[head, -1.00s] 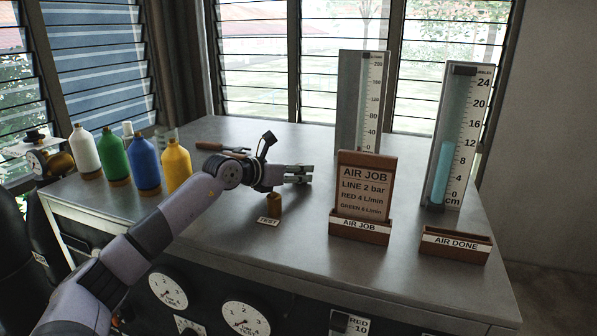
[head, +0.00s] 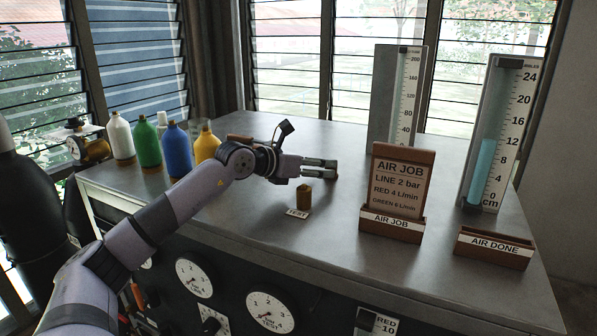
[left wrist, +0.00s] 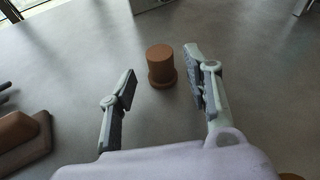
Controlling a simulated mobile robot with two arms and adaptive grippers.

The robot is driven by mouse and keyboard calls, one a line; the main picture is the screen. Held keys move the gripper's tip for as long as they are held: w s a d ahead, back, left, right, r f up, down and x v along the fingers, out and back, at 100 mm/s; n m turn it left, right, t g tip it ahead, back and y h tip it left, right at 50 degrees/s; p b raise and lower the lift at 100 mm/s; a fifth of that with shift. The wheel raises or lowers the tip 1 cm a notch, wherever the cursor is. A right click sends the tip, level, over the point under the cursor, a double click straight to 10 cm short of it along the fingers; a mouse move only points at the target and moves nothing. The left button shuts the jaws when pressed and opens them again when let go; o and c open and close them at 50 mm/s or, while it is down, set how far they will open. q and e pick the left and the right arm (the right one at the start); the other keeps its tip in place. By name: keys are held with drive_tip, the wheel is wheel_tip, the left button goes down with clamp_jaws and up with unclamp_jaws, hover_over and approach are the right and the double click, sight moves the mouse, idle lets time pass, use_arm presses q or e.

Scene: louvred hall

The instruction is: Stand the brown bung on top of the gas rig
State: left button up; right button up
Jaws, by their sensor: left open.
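The brown bung (left wrist: 161,66) stands upright, wide end down, on a grey surface in the left wrist view. It is between and slightly ahead of my open left fingers (left wrist: 160,82), with a gap on both sides. My left gripper (head: 321,168) reaches in from the left over the grey top in the head view. A gold-brown cylinder (head: 304,195) stands just below the gripper in the picture, behind a TEST label (head: 297,213). The gas rig appears to be the grey-topped bench (head: 450,270) with gauges. My right gripper is out of view.
White (head: 120,137), green (head: 147,143), blue (head: 175,151) and yellow (head: 206,145) bottles stand at the left. The AIR JOB board (head: 403,182), two tall gauges (head: 397,95) (head: 495,135) and the AIR DONE tray (head: 494,249) stand right. The front middle top is clear.

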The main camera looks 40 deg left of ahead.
use_arm(q)
drive_tip(key=b+v, duration=0.1)
drive_tip(key=v, duration=0.1)
drive_tip(key=b+v, duration=0.1)
drive_tip(key=v, duration=0.1)
drive_tip(key=b+v, duration=0.1)
drive_tip(key=b, duration=0.1)
drive_tip(key=shift+s+a+f, duration=0.25)
drive_tip(key=shift+s, duration=0.25)
drive_tip(key=shift+s+r+b, duration=0.5)
drive_tip(key=shift+s+b, duration=0.2)
drive_tip(key=shift+b, duration=0.05)
drive_tip(key=shift+s+r, duration=0.1)
drive_tip(key=shift+r, duration=0.1)
